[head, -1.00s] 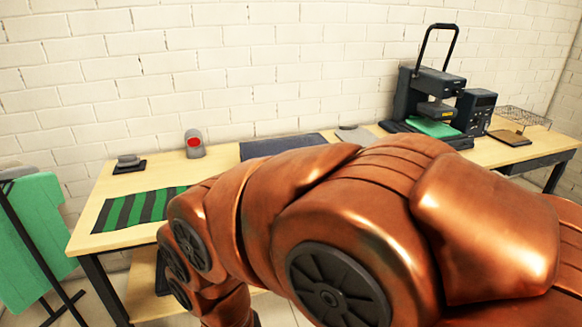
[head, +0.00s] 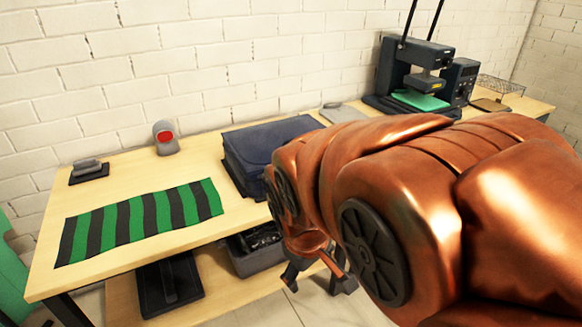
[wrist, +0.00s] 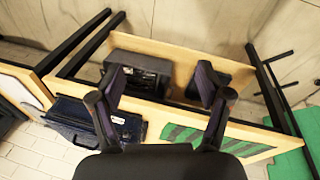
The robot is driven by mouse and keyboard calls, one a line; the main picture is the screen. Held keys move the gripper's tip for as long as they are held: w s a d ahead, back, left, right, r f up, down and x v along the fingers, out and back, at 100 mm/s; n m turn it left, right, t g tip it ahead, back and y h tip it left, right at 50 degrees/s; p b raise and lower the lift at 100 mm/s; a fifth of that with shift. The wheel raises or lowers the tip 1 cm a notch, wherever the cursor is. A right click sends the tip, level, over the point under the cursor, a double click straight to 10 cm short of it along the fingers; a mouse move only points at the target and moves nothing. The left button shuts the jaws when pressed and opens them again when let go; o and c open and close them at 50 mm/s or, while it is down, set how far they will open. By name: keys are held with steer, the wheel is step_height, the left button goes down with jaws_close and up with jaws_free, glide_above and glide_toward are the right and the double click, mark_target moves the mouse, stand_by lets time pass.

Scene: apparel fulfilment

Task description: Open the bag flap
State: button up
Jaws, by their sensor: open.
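A dark blue bag (head: 262,142) lies on the wooden table (head: 120,174) near the back wall. Its flap looks folded down over the front, and part of its right side is hidden by my arm. The bag also shows at the left in the wrist view (wrist: 72,114), with a small pale label on it. My gripper (head: 317,278) hangs in front of the table's front edge, below and to the right of the bag.
A striped green and black cloth (head: 140,222), a red-faced device (head: 166,138) and a dark stand (head: 89,172) are left of the bag. A heat press (head: 415,75) stands at the right. A grey bin (head: 255,252) sits on the lower shelf.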

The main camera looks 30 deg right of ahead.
steer(key=w+d+r+n+t+h+b, duration=0.3)
steer(key=w+d+n+t+h+b, duration=0.25)
steer(key=w+d, duration=0.55)
steer(key=w+d+r+n+t+h+b, duration=0.2)
steer(key=w+d+n+t+h+b, duration=0.3)
steer(key=w+d+b, duration=0.55)
steer(key=shift+w+a+f+n+t+y+b, duration=0.15)
steer(key=shift+w+f+n+t+y+b, duration=1.2)
steer(key=shift+w+n, duration=1.95)
steer(key=shift+w+a+f+n+t+y+b, duration=0.2)
steer(key=shift+w+f+n+t+y+b, duration=0.4)
steer(key=shift+w+f+n+y+b, duration=2.65)
steer(key=shift+w+a+f+n+t+y+b, duration=0.15)
steer(key=shift+w+n+t+y, duration=1.2)
steer(key=shift+n, duration=3.65)
steer(key=shift+w+g+h, duration=0.35)
steer(key=shift+h, duration=0.15)
jaws_close()
